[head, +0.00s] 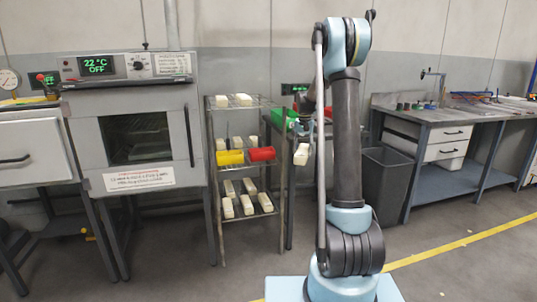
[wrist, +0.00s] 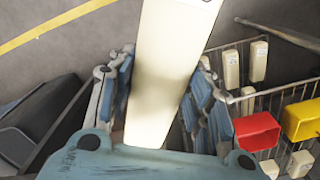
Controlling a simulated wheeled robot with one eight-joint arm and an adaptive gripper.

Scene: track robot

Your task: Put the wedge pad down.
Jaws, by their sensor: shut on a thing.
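The wedge pad is a long cream block (head: 301,155) hanging below my gripper (head: 304,132) in the head view, just right of the wire rack. In the wrist view the pad (wrist: 168,60) lies between the blue-padded fingers of my gripper (wrist: 163,85), which are shut on it. The pad's far end runs out of the top of the wrist view. In the head view the gripper is small and partly hidden behind my arm. The pad is held in the air, apart from the rack as far as I can see.
The wire rack (head: 214,190) holds several similar cream blocks on its shelves, with a yellow container (head: 230,158) and a red container (head: 262,154) on the middle one.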

